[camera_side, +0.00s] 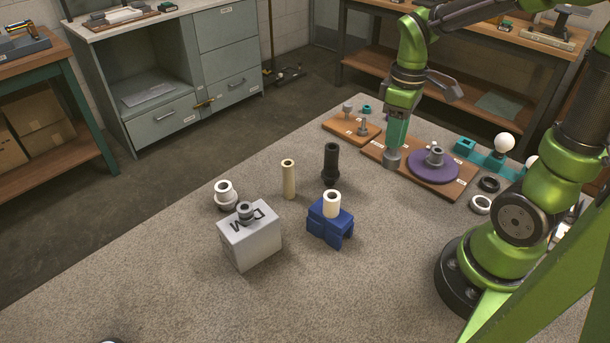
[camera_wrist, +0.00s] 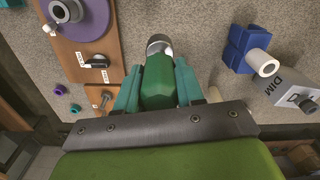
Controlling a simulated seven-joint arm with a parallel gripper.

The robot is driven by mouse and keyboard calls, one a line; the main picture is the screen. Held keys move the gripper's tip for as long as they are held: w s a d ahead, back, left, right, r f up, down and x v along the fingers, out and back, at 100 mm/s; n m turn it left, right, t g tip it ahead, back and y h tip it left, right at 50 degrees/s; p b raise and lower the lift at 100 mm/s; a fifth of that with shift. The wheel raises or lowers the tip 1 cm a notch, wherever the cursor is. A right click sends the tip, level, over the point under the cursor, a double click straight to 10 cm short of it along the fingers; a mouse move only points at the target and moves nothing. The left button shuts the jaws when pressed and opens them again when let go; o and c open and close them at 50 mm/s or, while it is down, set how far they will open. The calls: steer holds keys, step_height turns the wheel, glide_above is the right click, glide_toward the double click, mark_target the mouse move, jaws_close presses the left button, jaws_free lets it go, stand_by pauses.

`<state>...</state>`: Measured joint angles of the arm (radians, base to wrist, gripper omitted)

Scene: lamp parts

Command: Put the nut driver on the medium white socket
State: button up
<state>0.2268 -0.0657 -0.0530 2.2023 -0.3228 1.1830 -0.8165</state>
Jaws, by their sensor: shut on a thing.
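My gripper (camera_side: 398,132) is shut on the nut driver, seen in the wrist view as a green handle (camera_wrist: 158,82) between teal fingers with a grey metal end (camera_wrist: 158,43). In the side view the driver's grey end (camera_side: 391,159) points down by the wooden board's near edge; its height is unclear. A white hollow socket (camera_side: 332,203) stands upright on a blue block (camera_side: 324,226), apart from the driver; it also shows in the wrist view (camera_wrist: 262,62). Another white flanged socket (camera_side: 225,194) stands behind a grey box. I cannot tell which is medium.
A cream tube (camera_side: 288,179) and a black socket (camera_side: 331,163) stand nearby. The wooden board (camera_side: 449,190) holds a purple disc (camera_side: 420,171). Bulbs and rings lie right. The mat's front is mostly clear.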

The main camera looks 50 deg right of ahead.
steer(key=w+a+r, duration=0.1)
steer(key=w+a, duration=0.4)
steer(key=a, duration=0.6)
steer(key=w+a+r, duration=0.2)
steer(key=w+a, duration=0.2)
steer(key=a, duration=0.7)
steer(key=w+a+f, duration=0.2)
steer(key=w+a, duration=0.1)
steer(key=w, duration=0.4)
steer(key=w+a+f, duration=0.2)
steer(key=w+f, duration=0.1)
steer(key=w, duration=0.5)
steer(key=shift+a+m, duration=0.3)
steer(key=shift+a, duration=0.1)
steer(key=shift+f, duration=0.15)
steer(key=shift+f, duration=0.25)
steer(key=o, duration=1.1)
steer(key=shift+f, duration=0.1)
